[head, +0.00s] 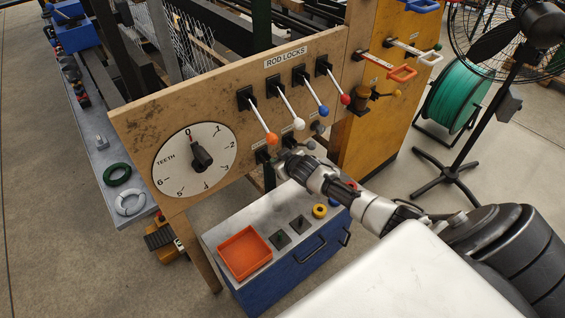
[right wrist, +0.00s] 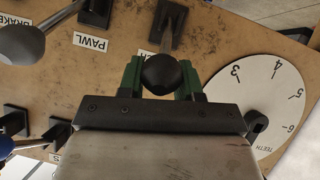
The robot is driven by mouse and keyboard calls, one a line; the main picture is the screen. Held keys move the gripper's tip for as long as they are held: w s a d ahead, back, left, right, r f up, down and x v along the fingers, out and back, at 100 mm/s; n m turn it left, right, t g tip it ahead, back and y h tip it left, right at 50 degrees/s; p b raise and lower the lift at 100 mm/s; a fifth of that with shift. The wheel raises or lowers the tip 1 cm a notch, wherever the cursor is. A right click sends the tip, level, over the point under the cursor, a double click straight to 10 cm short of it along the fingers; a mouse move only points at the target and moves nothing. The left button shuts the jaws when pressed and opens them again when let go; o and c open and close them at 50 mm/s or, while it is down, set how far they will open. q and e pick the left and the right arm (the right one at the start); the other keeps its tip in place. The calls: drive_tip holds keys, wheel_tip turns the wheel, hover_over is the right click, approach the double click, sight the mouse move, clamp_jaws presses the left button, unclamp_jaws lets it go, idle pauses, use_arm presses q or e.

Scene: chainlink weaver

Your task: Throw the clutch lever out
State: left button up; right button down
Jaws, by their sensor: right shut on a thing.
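My right gripper (head: 283,156) reaches the lower part of the wooden panel, right of the dial. In the right wrist view its green fingers (right wrist: 163,82) are shut on the round black knob of a lever, which I take to be the clutch lever (right wrist: 168,73). Its shaft runs up to a dark slotted plate on the panel. Its label is almost wholly hidden behind the lever and finger. In the head view my gripper hides this lever. My left gripper is not in view.
A lever with a grey ball (right wrist: 20,45) stands close beside, near the PAWL label (right wrist: 92,45). The TEETH dial (head: 194,159) is left of my gripper. Several rod lock levers (head: 286,107) project above it. A blue cabinet with a red tray (head: 244,252) stands below.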

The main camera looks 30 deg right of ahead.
drive_tip(key=shift+w+r, duration=0.25)
drive_tip(key=c, duration=1.2)
unclamp_jaws()
drive_tip(key=shift+o, duration=1.2)
drive_tip(key=shift+w+f, duration=0.1)
drive_tip(key=shift+o, duration=0.9)
drive_tip(key=shift+w+f, duration=0.15)
drive_tip(key=shift+f, duration=0.1)
drive_tip(key=shift+s+r, duration=0.25)
drive_tip(key=shift+s, duration=0.35)
drive_tip(key=v, duration=0.9)
drive_tip(key=shift+s+r+b, duration=0.2)
drive_tip(key=shift+r+b, duration=0.1)
